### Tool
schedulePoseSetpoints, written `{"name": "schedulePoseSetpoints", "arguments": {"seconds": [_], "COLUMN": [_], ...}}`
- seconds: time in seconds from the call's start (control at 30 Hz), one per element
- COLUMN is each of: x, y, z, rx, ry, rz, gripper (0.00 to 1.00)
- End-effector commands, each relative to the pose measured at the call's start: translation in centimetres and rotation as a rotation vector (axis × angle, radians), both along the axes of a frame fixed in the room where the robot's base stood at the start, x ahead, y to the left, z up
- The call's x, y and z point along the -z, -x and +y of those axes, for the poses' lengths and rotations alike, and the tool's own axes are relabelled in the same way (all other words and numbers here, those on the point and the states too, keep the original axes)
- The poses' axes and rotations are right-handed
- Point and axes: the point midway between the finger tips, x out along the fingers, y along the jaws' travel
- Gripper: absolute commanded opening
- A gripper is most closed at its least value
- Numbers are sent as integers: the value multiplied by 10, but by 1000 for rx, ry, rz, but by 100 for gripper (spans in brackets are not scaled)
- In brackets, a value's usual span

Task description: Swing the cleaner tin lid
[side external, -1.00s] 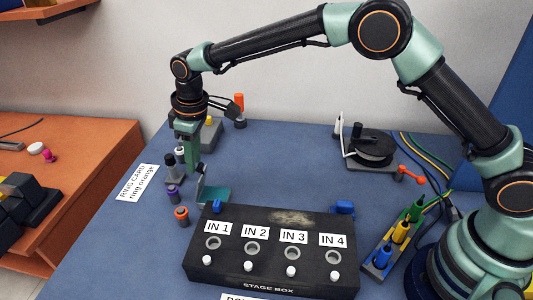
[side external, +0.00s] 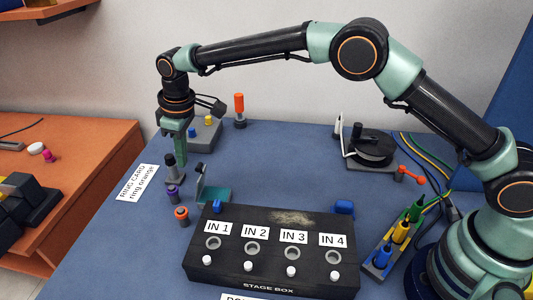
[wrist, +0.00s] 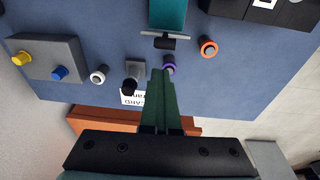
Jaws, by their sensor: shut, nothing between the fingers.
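The cleaner tin (side external: 216,195) is a small teal box behind the stage box's left end. Its lid (side external: 201,182) stands up at the tin's left edge. In the wrist view the teal tin (wrist: 167,12) is at the top, with the lid (wrist: 152,33) seen edge-on and a dark bar beside it. My gripper (side external: 182,162) is shut and empty, to the left of the lid and apart from it in the picture. In the wrist view its green fingertips (wrist: 162,72) point toward the lid. The exact gap to the lid is hard to judge.
The purple-ringed plug (side external: 173,194) and orange-ringed plug (side external: 182,216) stand close by the tin. A black peg (side external: 170,162) stands near my fingers. The stage box (side external: 275,250) is in front. A grey box with knobs (side external: 208,137) is behind.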

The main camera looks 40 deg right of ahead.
Motion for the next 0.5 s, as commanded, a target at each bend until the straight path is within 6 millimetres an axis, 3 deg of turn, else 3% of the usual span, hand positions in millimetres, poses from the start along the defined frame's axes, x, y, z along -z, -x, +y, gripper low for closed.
{"name": "schedulePoseSetpoints", "arguments": {"seconds": [0.5], "x": [2], "y": [-18], "z": [18], "rx": [0], "ry": [-1], "rz": [4], "gripper": [0]}}
